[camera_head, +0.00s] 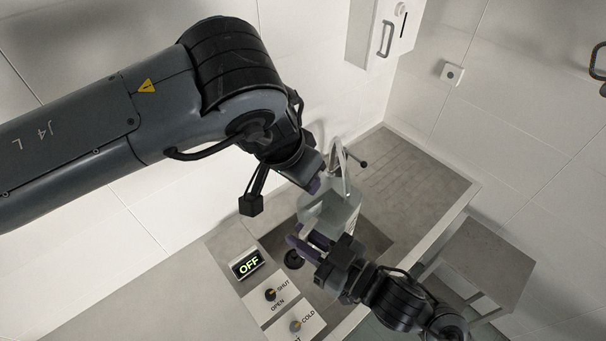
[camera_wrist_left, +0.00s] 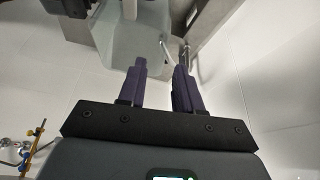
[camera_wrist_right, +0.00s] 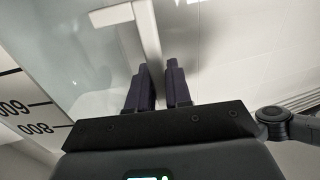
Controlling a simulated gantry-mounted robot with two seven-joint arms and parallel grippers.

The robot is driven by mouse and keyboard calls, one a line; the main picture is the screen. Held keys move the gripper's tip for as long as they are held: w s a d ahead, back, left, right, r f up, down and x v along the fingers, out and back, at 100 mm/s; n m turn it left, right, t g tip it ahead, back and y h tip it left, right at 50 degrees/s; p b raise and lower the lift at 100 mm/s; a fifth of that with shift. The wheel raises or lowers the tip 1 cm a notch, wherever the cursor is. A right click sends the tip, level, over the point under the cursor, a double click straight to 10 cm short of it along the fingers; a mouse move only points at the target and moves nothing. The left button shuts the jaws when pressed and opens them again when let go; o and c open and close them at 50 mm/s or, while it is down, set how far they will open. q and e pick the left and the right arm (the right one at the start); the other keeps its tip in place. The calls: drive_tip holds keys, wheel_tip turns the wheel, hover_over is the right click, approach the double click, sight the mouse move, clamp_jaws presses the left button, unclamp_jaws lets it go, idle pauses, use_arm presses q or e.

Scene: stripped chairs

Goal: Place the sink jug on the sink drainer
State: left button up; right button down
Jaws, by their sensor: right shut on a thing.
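The pale grey jug (camera_head: 328,214) is over the sink basin (camera_head: 372,243) in the head view, beside the tap (camera_head: 343,170). My right gripper (camera_head: 309,241) is shut on the jug's pale handle (camera_wrist_right: 146,25), which shows between its purple fingers in the right wrist view. My left gripper (camera_head: 318,180) is close to the jug and tap. In the left wrist view its fingers are apart, with the jug (camera_wrist_left: 125,45) just beyond them. I cannot tell whether they touch it. The grooved drainer (camera_head: 400,170) is right of the basin, and its visible surface is bare.
A display reading OFF (camera_head: 247,263) and a panel with two knobs (camera_head: 284,310) sit at the front left of the counter. A small grey table (camera_head: 490,258) stands to the right. A white wall box (camera_head: 380,35) hangs above the drainer.

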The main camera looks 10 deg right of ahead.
sight(315, 198)
use_arm(q)
drive_tip(key=x, duration=1.1)
drive_tip(key=shift+w+f, duration=0.1)
drive_tip(key=shift+f, duration=0.2)
clamp_jaws()
use_arm(e)
drive_tip(key=c, duration=1)
unclamp_jaws()
drive_tip(key=shift+o, duration=0.2)
